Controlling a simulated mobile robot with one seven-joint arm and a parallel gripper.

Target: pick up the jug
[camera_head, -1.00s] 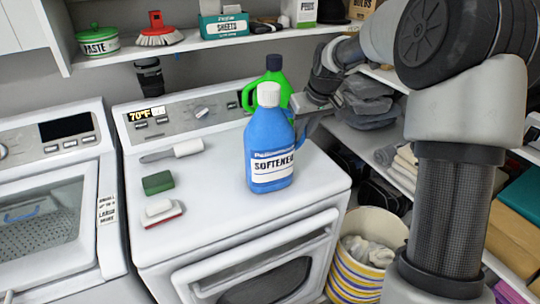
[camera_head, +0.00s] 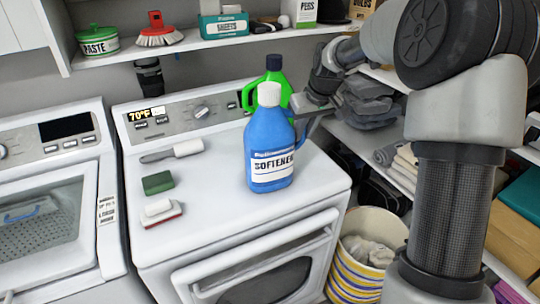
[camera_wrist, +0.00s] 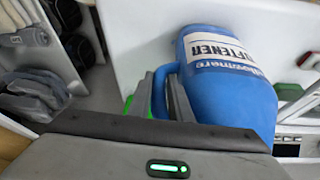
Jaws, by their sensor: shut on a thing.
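The jug is a blue softener bottle (camera_head: 268,150) with a white cap and a white label. It stands upright on the white appliance top (camera_head: 215,215). In the wrist view the jug (camera_wrist: 235,95) appears on its side, with its blue handle (camera_wrist: 160,92) towards my fingers. My gripper (camera_wrist: 163,96) is shut on that handle, one grey finger on each side. In the head view my gripper (camera_head: 308,108) reaches in from the right behind the jug, and its fingers are hard to make out.
A green jug (camera_head: 249,96) with a dark cap stands close behind the blue one. A green sponge (camera_head: 157,183), a brush (camera_head: 162,212) and a white-handled tool (camera_head: 188,148) lie to the left. A shelf (camera_head: 185,47) runs above. A striped basket (camera_head: 362,280) stands at right.

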